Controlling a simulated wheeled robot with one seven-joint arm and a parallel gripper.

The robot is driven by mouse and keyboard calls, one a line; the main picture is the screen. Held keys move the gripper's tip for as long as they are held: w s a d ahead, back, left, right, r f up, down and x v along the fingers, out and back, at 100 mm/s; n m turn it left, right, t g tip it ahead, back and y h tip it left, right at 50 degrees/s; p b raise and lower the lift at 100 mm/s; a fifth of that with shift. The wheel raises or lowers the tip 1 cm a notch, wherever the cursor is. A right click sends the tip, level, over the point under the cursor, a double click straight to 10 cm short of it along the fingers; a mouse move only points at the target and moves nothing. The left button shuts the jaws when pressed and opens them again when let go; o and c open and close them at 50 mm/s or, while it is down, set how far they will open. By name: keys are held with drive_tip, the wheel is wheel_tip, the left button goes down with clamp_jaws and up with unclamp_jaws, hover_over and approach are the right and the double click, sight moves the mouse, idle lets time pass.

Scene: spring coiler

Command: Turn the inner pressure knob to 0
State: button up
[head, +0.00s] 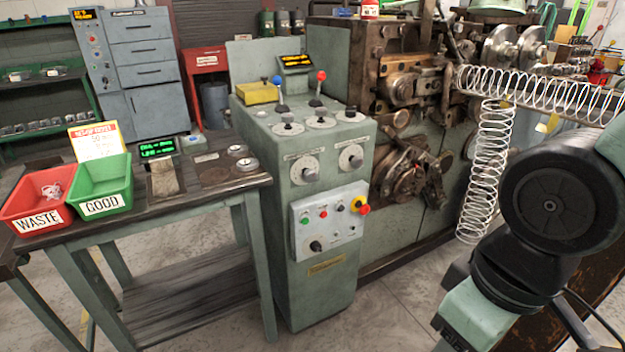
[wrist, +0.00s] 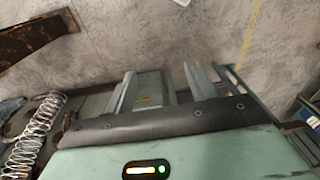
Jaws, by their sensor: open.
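A green control console (head: 325,250) stands at the centre of the head view. Its front has two white-faced dials with dark knobs, a left dial (head: 304,169) and a right dial (head: 350,157). More dark knobs on white dials, including one middle top knob (head: 320,115), sit on its top. The labels are too small to read, so I cannot tell which is the inner pressure knob or its setting. My gripper (wrist: 158,87) is open and empty in the wrist view, its two fingers apart, touching no knob. Its fingers do not show clearly in the head view.
Two levers, one blue-topped (head: 278,80) and one red-topped (head: 321,77), rise from the console top. A button panel (head: 329,217) sticks out below the dials. A worktable (head: 150,215) stands left; the coiling machine (head: 430,180) and hanging spring (head: 485,170) are right. Floor in front is clear.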

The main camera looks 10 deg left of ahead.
drive_tip(key=w+a+f+t+y+b, duration=0.1)
drive_tip(key=w+a+f+t+b, duration=0.15)
drive_tip(key=w, duration=0.35)
drive_tip(key=w+a+f+t+y+b, duration=0.1)
drive_tip(key=w+a+f+y, duration=0.1)
drive_tip(key=w+a+f, duration=0.3)
drive_tip(key=t+y+b, duration=0.6)
drive_tip(key=t+b, duration=0.1)
drive_tip(key=t, duration=0.4)
approach(312, 178)
drive_tip(key=p+x, duration=0.1)
drive_tip(key=x, duration=0.8)
drive_tip(key=shift+w+a, duration=0.15)
drive_tip(key=c, duration=1)
